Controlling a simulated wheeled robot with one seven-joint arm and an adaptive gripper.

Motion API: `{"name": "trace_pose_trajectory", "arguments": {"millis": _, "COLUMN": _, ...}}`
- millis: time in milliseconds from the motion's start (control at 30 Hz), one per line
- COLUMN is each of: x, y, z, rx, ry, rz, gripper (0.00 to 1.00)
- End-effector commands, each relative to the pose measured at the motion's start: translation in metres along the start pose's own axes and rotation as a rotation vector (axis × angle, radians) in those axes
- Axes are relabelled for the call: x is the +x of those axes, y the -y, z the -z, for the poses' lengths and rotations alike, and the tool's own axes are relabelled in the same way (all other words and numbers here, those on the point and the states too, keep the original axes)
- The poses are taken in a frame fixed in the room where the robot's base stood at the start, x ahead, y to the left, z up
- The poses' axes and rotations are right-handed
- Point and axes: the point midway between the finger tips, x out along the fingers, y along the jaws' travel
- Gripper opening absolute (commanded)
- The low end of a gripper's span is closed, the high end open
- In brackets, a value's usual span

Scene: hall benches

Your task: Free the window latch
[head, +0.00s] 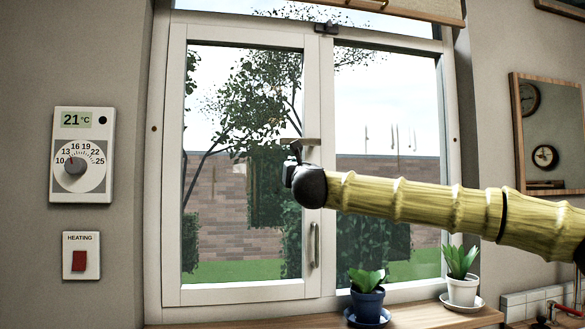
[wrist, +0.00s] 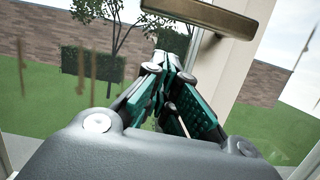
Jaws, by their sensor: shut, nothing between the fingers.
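The window (head: 243,170) has a white frame and a central stile. A bronze bar-shaped latch handle (head: 300,141) lies level across the stile; it also shows at the top of the wrist view (wrist: 212,14). My gripper (head: 295,152) is just below this handle, in front of the stile. In the wrist view its fingers (wrist: 172,62) are together and empty, with the bar just beyond their tips. I cannot tell whether they touch. A small dark catch (head: 327,28) sits at the top of the frame. My wrist hides part of the stile.
A pull handle (head: 315,245) is low on the stile. A blue pot (head: 368,303) and a white pot (head: 461,290) with plants stand on the sill (head: 430,317). A thermostat (head: 83,155) and heating switch (head: 81,256) are on the left wall. A blind (head: 420,8) hangs above.

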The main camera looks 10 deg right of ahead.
Motion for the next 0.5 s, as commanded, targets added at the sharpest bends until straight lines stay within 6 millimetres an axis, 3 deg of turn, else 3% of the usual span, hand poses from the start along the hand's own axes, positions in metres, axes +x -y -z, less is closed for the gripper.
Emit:
{"name": "trace_pose_trajectory", "arguments": {"millis": 133, "x": -0.005, "y": 0.001, "z": 0.013, "rx": 0.001, "ry": 0.001, "rz": 0.0, "gripper": 0.0}}
{"name": "trace_pose_trajectory", "arguments": {"millis": 500, "x": -0.067, "y": 0.002, "z": 0.009, "rx": 0.0, "ry": 0.001, "rz": -0.001, "gripper": 0.0}}
